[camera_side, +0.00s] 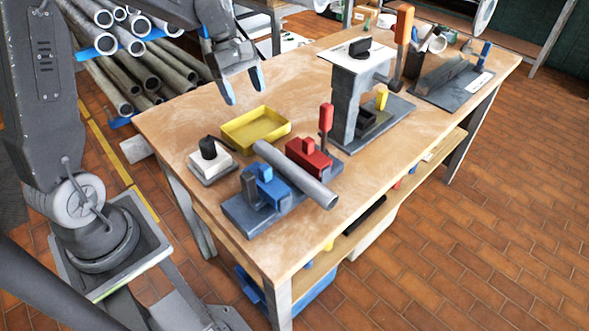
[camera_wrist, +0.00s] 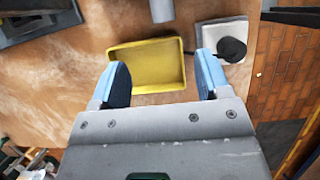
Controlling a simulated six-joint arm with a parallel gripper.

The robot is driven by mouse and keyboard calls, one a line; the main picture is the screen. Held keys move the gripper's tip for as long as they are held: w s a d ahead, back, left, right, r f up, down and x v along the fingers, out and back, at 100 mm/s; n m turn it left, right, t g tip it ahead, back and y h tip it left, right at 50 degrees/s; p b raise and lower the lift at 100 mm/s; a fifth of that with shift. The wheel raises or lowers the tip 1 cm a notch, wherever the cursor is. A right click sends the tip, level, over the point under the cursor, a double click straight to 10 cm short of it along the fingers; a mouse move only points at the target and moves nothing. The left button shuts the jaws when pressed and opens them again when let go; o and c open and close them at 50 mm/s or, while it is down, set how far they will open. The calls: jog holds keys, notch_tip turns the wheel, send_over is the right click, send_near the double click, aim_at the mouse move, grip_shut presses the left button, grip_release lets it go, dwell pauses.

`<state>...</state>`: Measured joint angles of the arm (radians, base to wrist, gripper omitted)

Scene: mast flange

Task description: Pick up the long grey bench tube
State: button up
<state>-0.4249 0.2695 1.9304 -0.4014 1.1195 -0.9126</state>
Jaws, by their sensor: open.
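The long grey bench tube (camera_side: 296,175) lies across the fixture on the wooden bench, between the red clamp (camera_side: 310,155) and the blue clamp (camera_side: 264,187). Its near end points to the lower right. In the wrist view only one end of the tube (camera_wrist: 162,10) shows at the top edge. My gripper (camera_side: 244,86) is open and empty, with blue fingertips, above the back left of the bench. In the wrist view the open jaws (camera_wrist: 160,80) frame the yellow tray, and the tube end lies beyond them. I see nothing between the fingers.
A yellow tray (camera_side: 256,130) and a white block with a black knob (camera_side: 208,158) sit beside the tube. A tall grey stand (camera_side: 346,105) with an orange handle rises behind it. Several pipes (camera_side: 130,75) fill a rack at the left. The bench's right front is clear.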

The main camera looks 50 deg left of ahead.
aim_at(263, 141)
jog(key=x, duration=1.4)
jog(key=shift+w, duration=0.1)
jog(key=shift+r, duration=0.1)
jog(key=c, duration=1.1)
